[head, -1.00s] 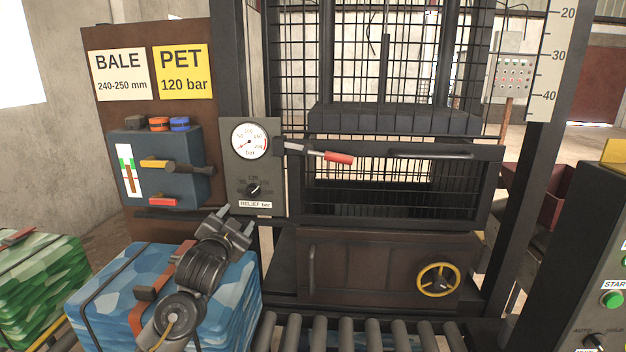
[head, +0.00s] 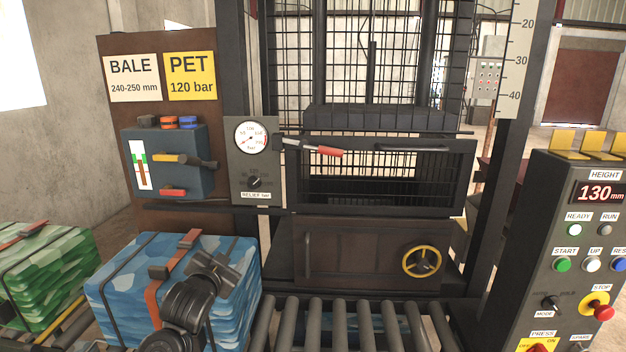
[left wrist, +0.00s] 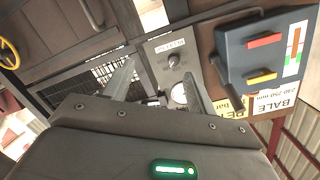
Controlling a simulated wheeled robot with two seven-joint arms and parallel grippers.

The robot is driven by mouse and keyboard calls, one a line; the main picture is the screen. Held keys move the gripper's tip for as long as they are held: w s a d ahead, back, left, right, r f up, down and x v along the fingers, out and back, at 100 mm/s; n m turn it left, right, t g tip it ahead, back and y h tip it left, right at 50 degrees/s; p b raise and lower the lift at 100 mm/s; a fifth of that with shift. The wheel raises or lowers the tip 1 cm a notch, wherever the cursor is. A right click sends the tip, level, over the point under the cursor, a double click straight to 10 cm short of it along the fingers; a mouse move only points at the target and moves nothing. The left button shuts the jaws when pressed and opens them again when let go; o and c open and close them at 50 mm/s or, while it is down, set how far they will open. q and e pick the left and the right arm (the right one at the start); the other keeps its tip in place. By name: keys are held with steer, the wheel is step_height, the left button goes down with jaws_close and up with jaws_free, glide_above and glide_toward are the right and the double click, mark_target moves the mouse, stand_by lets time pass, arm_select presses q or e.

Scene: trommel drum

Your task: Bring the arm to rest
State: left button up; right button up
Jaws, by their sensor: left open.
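My left gripper (head: 229,263) is open and empty in the head view, in front of the blue strapped bale (head: 120,305) at lower left. In the left wrist view its two fingers (left wrist: 160,85) stand apart with nothing between them. Past the fingers, that view shows the relief knob panel (left wrist: 170,52) and the blue valve box (left wrist: 268,60). In the head view the gripper is below the gauge panel (head: 254,212) and apart from it. My right gripper does not show.
The baler frame has a barred gate (head: 400,185) with a red-handled lever (head: 329,152) and a yellow handwheel (head: 422,261). Rollers (head: 345,318) lie in front. A control console (head: 540,240) reading 130 mm stands right. A green bale (head: 50,270) sits far left.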

arm_select(q)
steer(key=s+a+f+n+g, duration=0.1)
steer(key=s+f+n+g, duration=0.35)
steer(key=s+f, duration=1.5)
steer(key=s+a+f+g, duration=0.1)
steer(key=s+f+g, duration=0.2)
steer(key=s, duration=0.6)
steer(key=s+a+f+g+y, duration=0.1)
steer(key=s+f+g, duration=0.15)
steer(key=s, duration=0.55)
steer(key=s+a+f+g, duration=0.1)
steer(key=s+f+g, duration=0.15)
steer(key=s, duration=0.65)
step_height(320, 180, down, 26)
steer(key=s+g, duration=0.1)
steer(key=g, duration=0.1)
steer(key=s+a+f, duration=0.2)
steer(key=s+f, duration=1.4)
steer(key=s, duration=0.1)
steer(key=shift+f+g, duration=0.15)
steer(key=shift+g, duration=0.2)
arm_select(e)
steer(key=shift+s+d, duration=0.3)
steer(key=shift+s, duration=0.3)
